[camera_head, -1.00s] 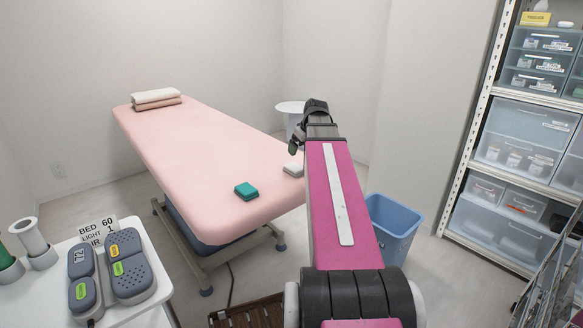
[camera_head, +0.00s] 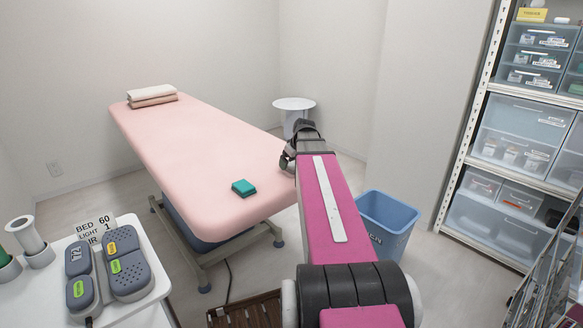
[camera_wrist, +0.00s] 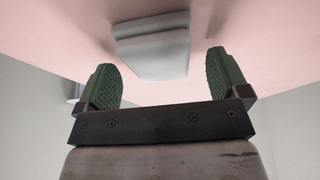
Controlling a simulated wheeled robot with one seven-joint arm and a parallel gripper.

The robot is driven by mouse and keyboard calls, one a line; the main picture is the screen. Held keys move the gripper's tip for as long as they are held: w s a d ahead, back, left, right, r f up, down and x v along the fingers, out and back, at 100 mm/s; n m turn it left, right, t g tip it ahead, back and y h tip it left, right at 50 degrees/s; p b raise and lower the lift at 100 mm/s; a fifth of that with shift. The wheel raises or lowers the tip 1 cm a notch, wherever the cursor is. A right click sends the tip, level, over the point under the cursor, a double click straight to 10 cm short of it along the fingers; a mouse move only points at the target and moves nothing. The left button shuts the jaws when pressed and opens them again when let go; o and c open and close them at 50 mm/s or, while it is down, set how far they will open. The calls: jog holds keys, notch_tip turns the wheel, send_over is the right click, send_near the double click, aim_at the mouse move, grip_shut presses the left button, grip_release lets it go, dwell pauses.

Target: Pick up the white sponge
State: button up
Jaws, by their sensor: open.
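The white sponge (camera_wrist: 152,45) lies on the pink bed and shows in the wrist view, just beyond my fingertips and roughly centred between them. In the head view it is hidden behind my arm and gripper. My gripper (camera_head: 287,159) is at the right edge of the bed in the head view. In the wrist view my gripper (camera_wrist: 166,72) has its two green-padded fingers spread wide, one on each side, with nothing held between them.
A teal block (camera_head: 244,188) lies on the pink bed (camera_head: 200,150) left of my gripper. Folded towels (camera_head: 152,96) lie at its far end. A round white side table (camera_head: 294,104) stands behind. A blue bin (camera_head: 388,222) and shelving (camera_head: 520,150) are right.

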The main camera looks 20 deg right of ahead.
jog(key=shift+w+a+f, duration=0.1)
jog(key=shift+f, duration=0.2)
jog(key=c, duration=1)
jog(key=shift+r, duration=0.1)
